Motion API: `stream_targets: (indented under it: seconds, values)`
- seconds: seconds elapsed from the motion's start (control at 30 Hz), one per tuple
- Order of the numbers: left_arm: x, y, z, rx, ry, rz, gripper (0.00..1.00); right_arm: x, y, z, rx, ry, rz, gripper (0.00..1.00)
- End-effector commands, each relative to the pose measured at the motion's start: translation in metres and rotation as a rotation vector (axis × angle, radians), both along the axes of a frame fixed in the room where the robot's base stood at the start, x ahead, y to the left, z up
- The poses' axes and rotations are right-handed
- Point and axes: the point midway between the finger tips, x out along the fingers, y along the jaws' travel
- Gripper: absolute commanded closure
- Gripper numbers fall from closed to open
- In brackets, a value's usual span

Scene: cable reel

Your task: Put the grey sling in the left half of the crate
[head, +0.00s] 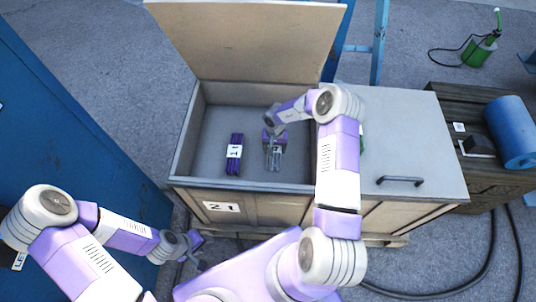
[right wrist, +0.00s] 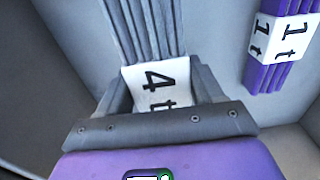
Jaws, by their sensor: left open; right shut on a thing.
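The grey sling (head: 273,160) is a folded bundle with a white tag reading 4 t, also seen in the right wrist view (right wrist: 147,30). My right gripper (head: 273,143) is shut on it around the tag, over the open left half of the crate (head: 182,150). I cannot tell whether the sling touches the floor. A purple sling (head: 234,160) with a 1 t tag lies in the same half, left of the grey sling and apart from it. My left gripper (head: 198,250) is open and empty, low in front of the crate's left corner.
The left lid (head: 245,40) stands raised at the back. The right half is covered by a closed lid (head: 410,135) with a dark handle (head: 401,181). A dark wooden box with a blue cylinder (head: 513,130) stands at right. A blue panel (head: 60,130) is at left.

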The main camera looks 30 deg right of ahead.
Motion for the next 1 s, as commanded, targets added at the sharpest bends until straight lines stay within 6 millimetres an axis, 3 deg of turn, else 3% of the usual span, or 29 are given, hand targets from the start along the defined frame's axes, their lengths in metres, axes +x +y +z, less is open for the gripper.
stream_targets:
  seconds: [0.1, 0.27, 0.5, 0.9, 0.93, 1.0]
  values:
    - [0.000, 0.000, -0.008, 0.000, 0.000, 0.000, 0.58, 0.001, 0.000, -0.018, 0.000, -0.002, -0.001, 1.00]
    - [0.000, 0.000, -0.010, 0.000, 0.000, 0.000, 0.58, 0.001, 0.000, -0.027, 0.000, -0.002, -0.001, 1.00]
    - [0.000, 0.000, -0.022, 0.000, 0.000, 0.000, 0.58, 0.001, 0.000, -0.058, -0.001, -0.001, 0.000, 1.00]
    - [0.000, 0.000, -0.023, 0.000, 0.000, 0.000, 0.58, 0.001, 0.000, -0.063, 0.000, -0.002, -0.001, 1.00]
    - [0.000, 0.000, -0.023, 0.000, 0.000, 0.000, 0.58, 0.000, 0.000, -0.064, 0.000, 0.000, -0.001, 0.32]
    - [0.000, 0.000, -0.022, 0.000, 0.000, 0.000, 0.58, 0.000, 0.000, -0.063, 0.000, 0.000, -0.001, 0.22]
